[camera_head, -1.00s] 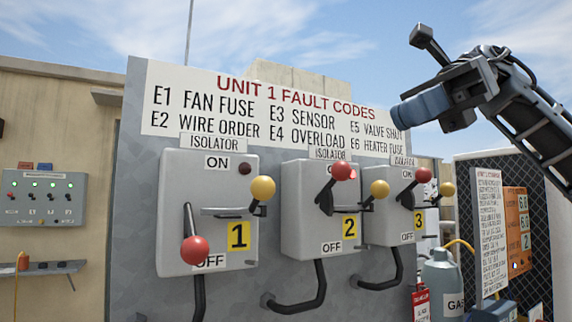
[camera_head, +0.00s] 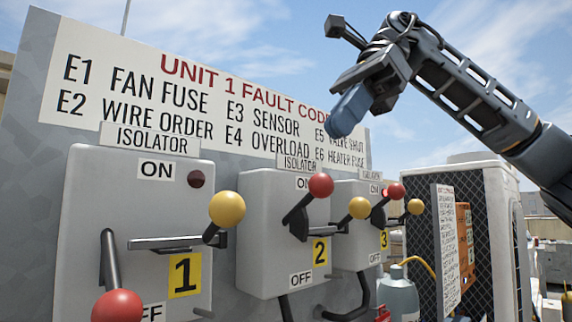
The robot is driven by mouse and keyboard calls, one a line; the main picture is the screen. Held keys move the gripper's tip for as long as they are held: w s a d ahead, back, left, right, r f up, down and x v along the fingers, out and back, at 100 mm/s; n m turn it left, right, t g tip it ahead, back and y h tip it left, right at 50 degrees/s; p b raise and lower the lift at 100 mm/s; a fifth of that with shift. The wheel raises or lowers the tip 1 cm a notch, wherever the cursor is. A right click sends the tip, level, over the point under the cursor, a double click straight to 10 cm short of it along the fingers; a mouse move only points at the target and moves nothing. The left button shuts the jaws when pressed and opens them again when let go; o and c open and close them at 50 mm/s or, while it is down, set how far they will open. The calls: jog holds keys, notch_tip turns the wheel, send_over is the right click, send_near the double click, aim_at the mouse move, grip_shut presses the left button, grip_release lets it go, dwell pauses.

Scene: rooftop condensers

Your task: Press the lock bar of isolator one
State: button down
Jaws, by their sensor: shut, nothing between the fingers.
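Isolator one (camera_head: 80,210) is the nearest grey box, marked with a yellow 1. Its red-knobbed lever (camera_head: 117,305) points down toward OFF. Its lock bar (camera_head: 165,242) is a flat metal bar across the box front, with a yellow ball (camera_head: 227,208) on a short dark arm at its right end. A dark round lamp (camera_head: 196,179) sits beside ON. My gripper (camera_head: 342,122) is shut and empty, with blue fingers pointing down and left. It is up and right of isolator one, in front of the sign's right end, apart from every isolator.
Isolator two (camera_head: 258,215) and isolator three (camera_head: 350,230) stand to the right, their red-knobbed levers up. A fault-code sign (camera_head: 90,85) is above. A gas bottle (camera_head: 398,295) and a mesh cage (camera_head: 425,240) are further right. Open air lies before the panel.

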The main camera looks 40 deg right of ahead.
aim_at(233, 193)
jog(key=a+r+p+x, duration=0.1)
jog(key=a+p+x, duration=0.1)
jog(key=x, duration=1.1)
jog(key=shift+w+r+p, duration=0.2)
jog(key=shift+r+p, duration=0.15)
jog(key=shift+r, duration=0.05)
jog(key=a+b, duration=0.2)
jog(key=a, duration=0.2)
jog(key=shift+f, duration=0.1)
